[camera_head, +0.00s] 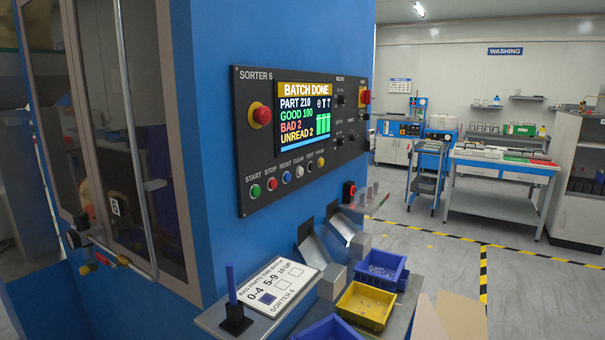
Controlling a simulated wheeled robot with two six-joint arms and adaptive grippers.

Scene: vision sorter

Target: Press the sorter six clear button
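The dark control panel labelled SORTER 6 (246,135) is on the blue machine face in the middle of the view. Its lower row holds several buttons. The white button (299,171) under the CLEAR label sits between the blue reset button (286,177) and a dark button (310,165). The green start button (255,191) and red stop button (271,184) are at the row's left end. The lit screen (304,120) reads BATCH DONE, PART 210, GOOD 100, BAD 2, UNREAD 2. Neither of my grippers shows.
A red emergency knob (262,115) sticks out left of the screen. Metal chutes (316,252) stand above. The space before the buttons is clear.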

